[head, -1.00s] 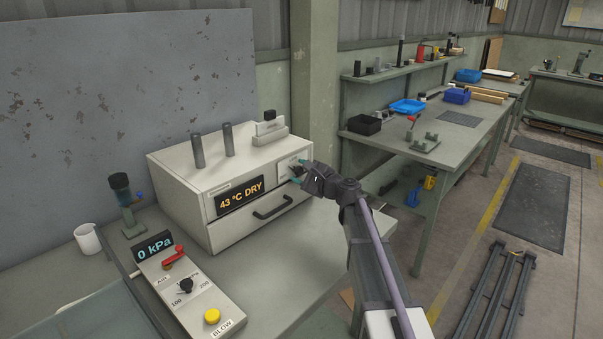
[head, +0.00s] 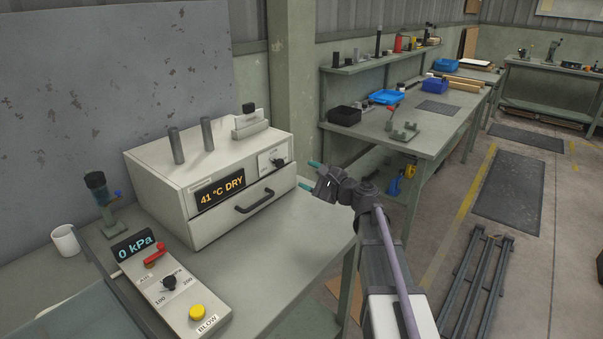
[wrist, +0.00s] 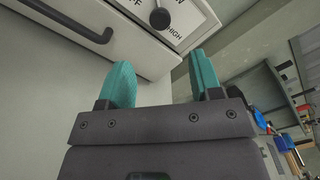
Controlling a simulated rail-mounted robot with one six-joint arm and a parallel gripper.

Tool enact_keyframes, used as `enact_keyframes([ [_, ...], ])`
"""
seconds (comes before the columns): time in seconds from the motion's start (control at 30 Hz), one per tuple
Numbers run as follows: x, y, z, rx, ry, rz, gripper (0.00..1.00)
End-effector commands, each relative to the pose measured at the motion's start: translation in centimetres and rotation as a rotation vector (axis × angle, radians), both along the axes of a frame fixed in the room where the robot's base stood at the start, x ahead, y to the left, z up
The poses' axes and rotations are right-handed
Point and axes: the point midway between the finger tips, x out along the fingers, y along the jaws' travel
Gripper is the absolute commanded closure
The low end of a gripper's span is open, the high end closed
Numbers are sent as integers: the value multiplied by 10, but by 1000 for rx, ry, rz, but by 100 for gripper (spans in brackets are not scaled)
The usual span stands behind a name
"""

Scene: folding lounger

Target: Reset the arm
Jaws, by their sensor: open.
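My gripper (head: 309,174) is open and empty, off the front right corner of a white drying box in the head view. Its teal fingers show apart in the wrist view (wrist: 160,85), with nothing between them. The drying box (head: 222,224) reads 41 °C DRY on its display (head: 220,190). Its drawer with a dark handle (head: 254,201) looks shut. A dark knob (head: 279,162) sits on its right front panel; the knob also shows in the wrist view (wrist: 160,19), apart from the fingers.
A control panel (head: 172,285) reading 0 kPa, with a red lever and yellow button, lies on the near bench. A white cup (head: 66,241) stands at left. A second bench (head: 447,130) with bins stands behind at right. Dark rails (head: 484,285) lie on the floor at right.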

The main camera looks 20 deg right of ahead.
Motion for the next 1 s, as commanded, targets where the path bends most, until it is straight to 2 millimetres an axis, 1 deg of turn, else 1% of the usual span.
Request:
enact_keyframes([
  [0.2,0,1,0,-6,1,3,41],
  [0.27,-7,10,0,-55,2,28,41],
  [0.3,-16,23,-1,-126,4,63,41],
  [0.37,-38,49,-8,-297,10,154,41],
  [0.4,-60,69,-16,-454,14,242,41],
  [0.43,-80,82,-23,-585,19,323,41],
  [0.47,-102,93,-31,-721,26,411,41],
  [0.5,-132,103,-42,-902,38,538,41],
  [0.53,-154,106,-49,-1030,49,635,41],
  [0.57,-175,105,-55,-1152,65,729,41],
  [0.6,-201,101,-61,-1295,89,849,41],
  [0.7,-249,82,-64,-1555,156,1094,41],
  [0.73,-259,77,-64,-1605,174,1146,41],
  [0.8,-271,68,-64,-1679,205,1224,41],
  [0.83,-274,65,-64,-1696,214,1241,41],
  [1.0,-274,63,-67,-1709,222,1254,41],
])
